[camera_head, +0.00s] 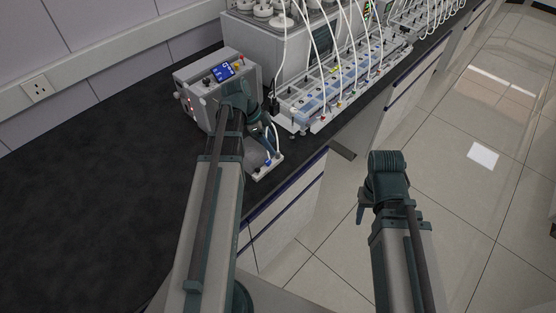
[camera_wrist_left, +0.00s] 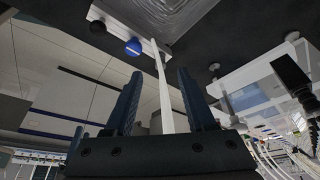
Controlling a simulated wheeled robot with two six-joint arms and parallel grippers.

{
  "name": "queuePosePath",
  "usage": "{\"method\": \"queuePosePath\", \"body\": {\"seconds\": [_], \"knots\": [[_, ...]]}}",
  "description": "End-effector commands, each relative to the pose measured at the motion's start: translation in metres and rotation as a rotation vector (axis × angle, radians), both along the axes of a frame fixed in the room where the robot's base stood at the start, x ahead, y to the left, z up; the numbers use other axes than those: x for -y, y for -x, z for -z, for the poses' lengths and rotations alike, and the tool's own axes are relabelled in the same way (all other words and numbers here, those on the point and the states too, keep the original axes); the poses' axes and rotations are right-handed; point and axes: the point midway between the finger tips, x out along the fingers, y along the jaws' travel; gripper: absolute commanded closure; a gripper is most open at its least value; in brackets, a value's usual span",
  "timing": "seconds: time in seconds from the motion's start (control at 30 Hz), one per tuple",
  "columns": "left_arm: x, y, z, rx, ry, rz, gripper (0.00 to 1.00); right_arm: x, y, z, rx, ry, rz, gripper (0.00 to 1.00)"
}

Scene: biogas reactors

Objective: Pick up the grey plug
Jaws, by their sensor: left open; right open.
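My left gripper (camera_head: 262,122) is over the bench beside the control box, its fingers partly hidden by my arm in the head view. In the left wrist view its fingers (camera_wrist_left: 160,75) are apart, with a thin white tube (camera_wrist_left: 162,90) showing between them. A small plate (camera_head: 275,162) with a grey pad and a blue knob lies below this gripper. In the left wrist view, a dark round knob (camera_wrist_left: 98,28) sits beside the blue knob (camera_wrist_left: 133,47); I cannot tell if the dark one is the grey plug. My right gripper (camera_head: 366,206) is open and empty over the floor.
The control box (camera_head: 194,98) with a lit display stands left of my left gripper. A long reactor rack (camera_head: 330,92) with white tubes runs along the bench to the back right. The black bench top (camera_head: 90,170) is clear at left. Tiled floor lies right.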

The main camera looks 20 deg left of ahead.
Motion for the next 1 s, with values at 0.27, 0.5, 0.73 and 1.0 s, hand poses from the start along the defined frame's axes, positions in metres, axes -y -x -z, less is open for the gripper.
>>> {"method": "queuePosePath", "body": {"seconds": [0.27,0.5,0.73,1.0], "knots": [[0.002,-0.001,0.008,0.000,0.000,0.001,0.44,0.000,0.000,0.008,0.000,0.000,0.000,0.50],[0.012,-0.007,0.037,0.000,0.000,0.001,0.44,0.000,0.000,0.037,0.000,0.000,0.000,0.50],[0.018,-0.009,0.049,0.000,0.000,0.000,0.44,0.000,0.000,0.049,0.000,0.000,0.000,0.50],[0.018,-0.009,0.047,0.000,0.000,0.000,0.61,0.000,0.000,0.047,0.000,0.000,0.000,0.50]]}}
